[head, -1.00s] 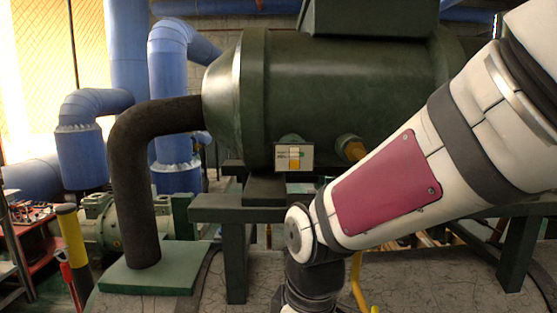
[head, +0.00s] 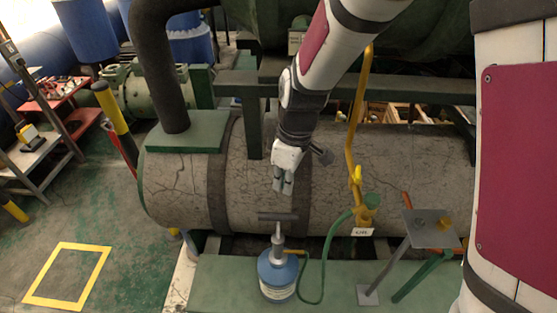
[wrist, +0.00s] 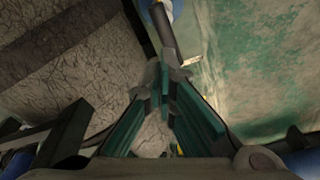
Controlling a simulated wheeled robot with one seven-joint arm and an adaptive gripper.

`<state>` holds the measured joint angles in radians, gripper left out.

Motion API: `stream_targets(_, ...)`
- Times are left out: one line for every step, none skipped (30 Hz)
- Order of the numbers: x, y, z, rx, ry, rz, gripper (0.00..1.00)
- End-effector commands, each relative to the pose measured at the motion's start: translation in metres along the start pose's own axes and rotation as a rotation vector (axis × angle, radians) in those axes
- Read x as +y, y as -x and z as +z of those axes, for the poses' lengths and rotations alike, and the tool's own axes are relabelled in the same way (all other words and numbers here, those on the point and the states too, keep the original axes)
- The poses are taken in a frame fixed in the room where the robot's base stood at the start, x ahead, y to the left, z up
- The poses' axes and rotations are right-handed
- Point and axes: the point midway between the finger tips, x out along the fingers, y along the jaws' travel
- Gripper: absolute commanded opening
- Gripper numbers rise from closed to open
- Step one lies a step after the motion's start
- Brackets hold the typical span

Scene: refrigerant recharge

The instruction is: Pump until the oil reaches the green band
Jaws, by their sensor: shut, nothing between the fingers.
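The hand pump is a blue can with a white label (head: 277,278) on the green base plate in the head view. Its dark T-handle (head: 278,216) stands upright above it. My gripper (head: 284,190) is just above the T-handle, pointing down, shut and empty, apart from the handle. In the wrist view my gripper's teal-padded fingers (wrist: 165,85) are together, with a dark bar (wrist: 165,30), apparently the handle, beyond the tips. The oil gauge plate (head: 296,40) shows only as a pale patch at the top of the head view; its level and green band cannot be read.
A green hose (head: 325,255) runs from the pump to a yellow-green valve (head: 370,203) with a tag. A tilted metal plate on a stand (head: 430,228) is to the right. The cracked grey tank (head: 400,170) lies behind the pump. Open floor (head: 120,220) is at left.

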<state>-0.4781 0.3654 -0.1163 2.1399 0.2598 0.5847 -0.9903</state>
Motion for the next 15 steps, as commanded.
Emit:
stream_targets(-0.006,0.005,0.001,-0.005,-0.003,-0.002,0.0)
stream_targets(-0.006,0.005,0.001,-0.006,-0.002,-0.001,0.0)
stream_targets(-0.007,0.005,0.001,-0.006,-0.002,0.001,0.0)
stream_targets(-0.008,0.004,0.001,-0.008,-0.003,0.002,0.0)
stream_targets(-0.009,0.003,0.002,-0.009,-0.003,0.003,0.0)
stream_targets(-0.01,0.002,0.002,-0.01,-0.002,0.006,0.0)
stream_targets(-0.011,0.001,0.003,-0.011,-0.002,0.007,0.0)
stream_targets(-0.011,0.001,0.003,-0.012,-0.003,0.009,0.0)
stream_targets(-0.012,-0.001,0.004,-0.014,-0.002,0.012,0.0)
stream_targets(-0.013,-0.002,0.005,-0.015,-0.002,0.014,0.0)
stream_targets(-0.013,-0.003,0.005,-0.016,-0.002,0.015,0.0)
stream_targets(-0.014,-0.004,0.006,-0.017,-0.002,0.017,0.0)
stream_targets(-0.014,-0.005,0.007,-0.018,-0.002,0.018,0.0)
stream_targets(-0.015,-0.006,0.007,-0.019,-0.001,0.019,0.0)
stream_targets(-0.015,-0.006,0.008,-0.019,-0.001,0.021,0.0)
